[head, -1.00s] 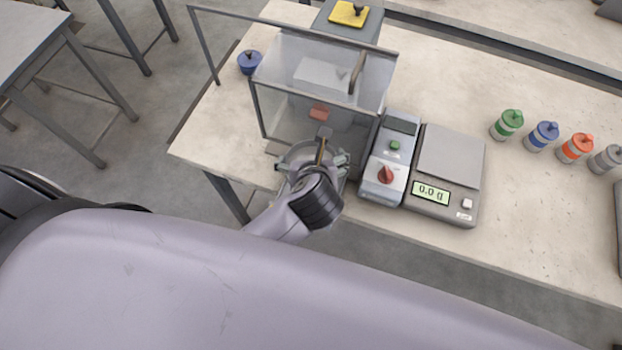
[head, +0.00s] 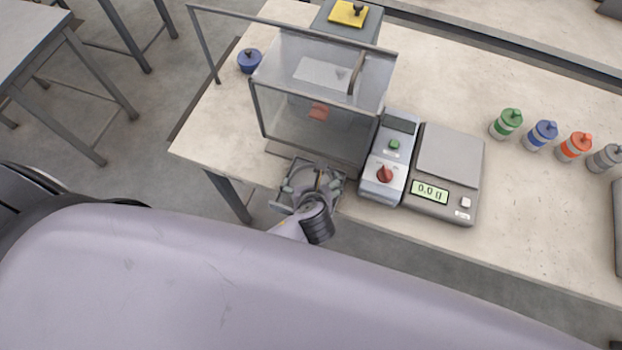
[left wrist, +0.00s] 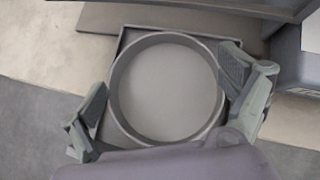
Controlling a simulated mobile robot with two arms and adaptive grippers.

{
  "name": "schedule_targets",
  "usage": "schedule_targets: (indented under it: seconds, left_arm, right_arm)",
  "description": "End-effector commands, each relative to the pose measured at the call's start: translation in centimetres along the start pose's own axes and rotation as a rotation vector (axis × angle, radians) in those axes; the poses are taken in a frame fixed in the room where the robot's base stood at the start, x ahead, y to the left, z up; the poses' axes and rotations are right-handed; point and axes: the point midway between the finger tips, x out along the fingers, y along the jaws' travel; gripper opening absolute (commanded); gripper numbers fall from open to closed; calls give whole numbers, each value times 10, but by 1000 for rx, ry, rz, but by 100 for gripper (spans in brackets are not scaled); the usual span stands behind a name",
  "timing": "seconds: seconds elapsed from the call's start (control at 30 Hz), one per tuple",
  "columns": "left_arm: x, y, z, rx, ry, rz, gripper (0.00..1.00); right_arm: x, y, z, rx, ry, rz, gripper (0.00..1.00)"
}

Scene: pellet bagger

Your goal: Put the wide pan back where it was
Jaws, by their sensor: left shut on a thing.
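The wide pan (left wrist: 165,88) is a round, shallow grey dish, seen from above in the left wrist view and looking empty. My left gripper (left wrist: 166,80) is shut on it, with one finger on each side of the rim. My right gripper is not in view.
The clear-walled box (head: 310,120) stands just behind. A control unit (head: 383,178) with a red knob and a scale (head: 450,160) reading 0.0 g stand to the right. A blue pot (head: 250,63) is at the back left. Several capped jars (head: 542,136) stand far right.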

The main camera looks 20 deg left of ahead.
Motion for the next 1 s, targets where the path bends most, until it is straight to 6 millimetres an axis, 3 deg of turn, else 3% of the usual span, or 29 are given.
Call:
schedule_targets:
  seconds: [0.13,0.17,0.23,0.67,0.77,1.0]
  left_arm:
    - [1,0,-1,0,0,0,66]
    - [1,0,-1,0,0,0,96]
    - [1,0,-1,0,0,0,100]
    - [-6,0,0,0,0,-1,100]
    - [-19,0,-1,-1,0,-2,100]
    - [-72,-1,-1,-1,0,-3,100]
  right_arm:
    - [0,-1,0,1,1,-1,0]
    - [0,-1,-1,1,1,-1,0]
    - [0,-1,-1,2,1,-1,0]
    - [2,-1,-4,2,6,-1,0]
    - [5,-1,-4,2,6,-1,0]
    - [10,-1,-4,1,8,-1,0]
